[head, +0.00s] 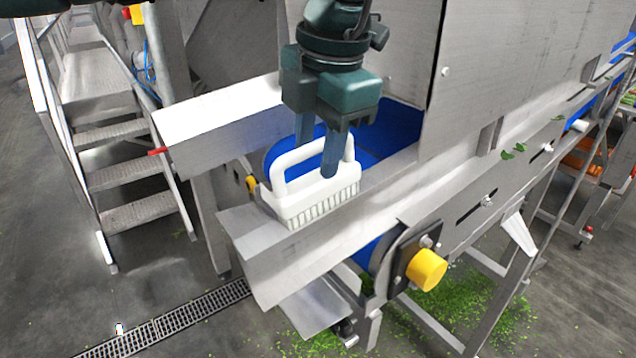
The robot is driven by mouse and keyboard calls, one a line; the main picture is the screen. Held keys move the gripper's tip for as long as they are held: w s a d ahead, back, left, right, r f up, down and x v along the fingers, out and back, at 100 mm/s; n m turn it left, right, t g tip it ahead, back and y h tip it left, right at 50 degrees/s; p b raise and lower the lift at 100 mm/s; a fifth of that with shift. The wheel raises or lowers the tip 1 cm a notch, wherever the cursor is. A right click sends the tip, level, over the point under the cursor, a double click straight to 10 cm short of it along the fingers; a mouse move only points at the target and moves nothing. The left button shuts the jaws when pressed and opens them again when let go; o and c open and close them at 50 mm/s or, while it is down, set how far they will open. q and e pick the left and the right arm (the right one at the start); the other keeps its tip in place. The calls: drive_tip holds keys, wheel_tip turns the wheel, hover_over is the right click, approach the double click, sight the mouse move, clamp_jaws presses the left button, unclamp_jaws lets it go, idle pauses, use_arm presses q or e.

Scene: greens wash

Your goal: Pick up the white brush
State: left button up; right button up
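The white brush (318,197) stands bristles down on the flat steel edge (262,232) of the conveyor, with its loop handle upward. My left gripper (317,158) comes down from above at the handle. One finger passes in front of the handle bar, and the other goes behind it, its tip hidden. I cannot tell whether the fingers press on the bar or stand loose around it. The brush looks level and appears to rest on the steel. My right gripper is not in view.
A blue belt (398,120) lies behind the brush, beneath a large steel housing (520,70). A steel side plate (222,125) stands to the left. A yellow knob (427,270) sticks out below the edge. Metal steps (125,175) stand at left; green scraps litter the floor.

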use_arm(q)
drive_tip(key=shift+f, duration=0.15)
clamp_jaws()
idle(0.4)
